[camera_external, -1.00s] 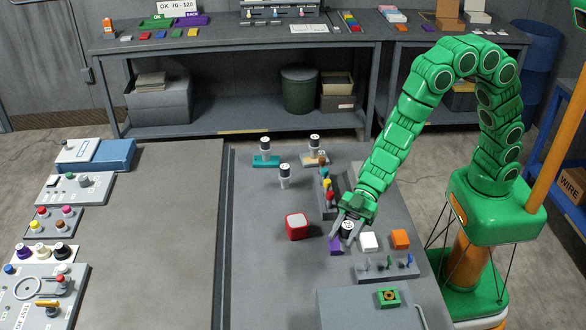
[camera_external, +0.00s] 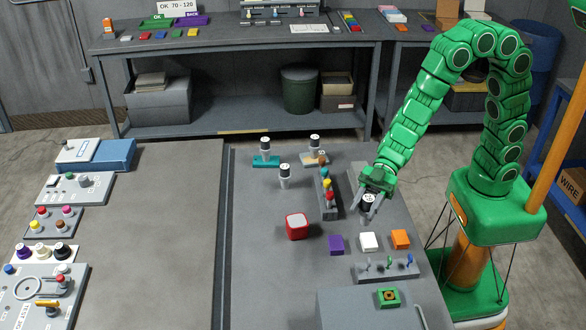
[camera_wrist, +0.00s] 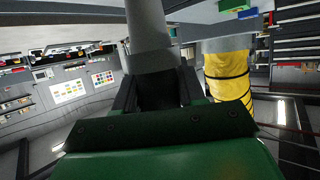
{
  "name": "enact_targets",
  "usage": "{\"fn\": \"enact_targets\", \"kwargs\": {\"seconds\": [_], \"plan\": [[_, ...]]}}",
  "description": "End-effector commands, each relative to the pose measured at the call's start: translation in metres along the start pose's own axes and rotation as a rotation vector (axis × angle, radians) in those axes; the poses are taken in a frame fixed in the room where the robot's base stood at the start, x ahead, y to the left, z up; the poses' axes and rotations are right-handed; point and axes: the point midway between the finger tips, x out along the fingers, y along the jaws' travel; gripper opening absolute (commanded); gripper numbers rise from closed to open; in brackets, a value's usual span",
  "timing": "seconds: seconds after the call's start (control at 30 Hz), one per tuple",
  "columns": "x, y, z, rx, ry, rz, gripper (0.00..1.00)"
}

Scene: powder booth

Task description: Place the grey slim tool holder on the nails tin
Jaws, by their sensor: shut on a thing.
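My gripper (camera_external: 368,208) is above the right part of the grey table. It is shut on a slim grey holder with a black-topped head (camera_external: 369,199). In the wrist view the holder's grey cylinder (camera_wrist: 148,25) stands between the dark jaws, with a wider collar. Its lower end is hard to make out in the external view. I cannot read a nails label on any tin. A purple block (camera_external: 336,245), a white block (camera_external: 369,242) and an orange block (camera_external: 400,239) stand in a row in front of the gripper, apart from it.
A red white-topped box (camera_external: 296,226) stands left of the gripper. A rack with coloured knobs (camera_external: 327,195) is close by on the left. Several similar black-topped holders, one on a teal base (camera_external: 266,161), stand farther back. A small lever panel (camera_external: 388,268) lies in front.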

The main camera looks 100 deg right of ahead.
Motion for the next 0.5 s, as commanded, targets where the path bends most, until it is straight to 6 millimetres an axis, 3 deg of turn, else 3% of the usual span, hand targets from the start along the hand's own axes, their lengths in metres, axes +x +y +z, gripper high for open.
{"fn": "enact_targets", "kwargs": {"seconds": [0.2, 0.5], "plan": [[-0.016, 0.041, -0.023, -0.016, 0.001, -0.021, 0.00], [-0.039, 0.074, -0.035, -0.038, -0.002, -0.084, 0.00]]}}
